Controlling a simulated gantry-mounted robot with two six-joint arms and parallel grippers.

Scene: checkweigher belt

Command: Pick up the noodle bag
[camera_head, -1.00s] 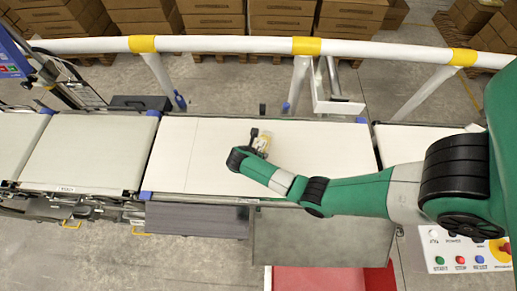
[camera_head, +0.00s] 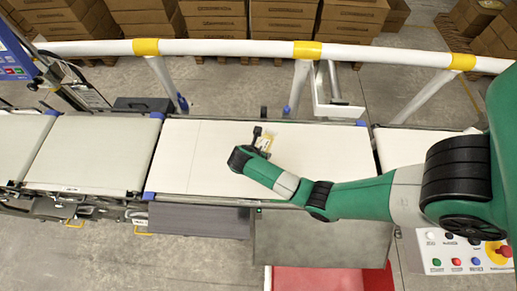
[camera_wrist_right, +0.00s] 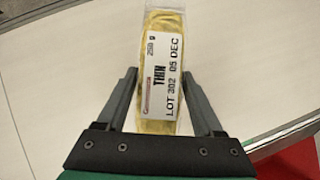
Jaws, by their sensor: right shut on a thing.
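The noodle bag (camera_head: 265,143) is a small clear pack with yellow contents, over the middle white belt. My right gripper (camera_wrist_right: 160,88) is shut on the bag, one finger along each side. In the head view my right gripper (camera_head: 259,141) partly hides the bag. I cannot tell whether the bag touches the belt. My left gripper is not in view.
The middle belt (camera_head: 190,165) is otherwise bare, with another empty belt (camera_head: 90,150) to its left. A white rail (camera_head: 220,47) with yellow bands runs behind. A button panel (camera_head: 465,250) is at the lower right, and a red surface (camera_head: 320,279) lies in front.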

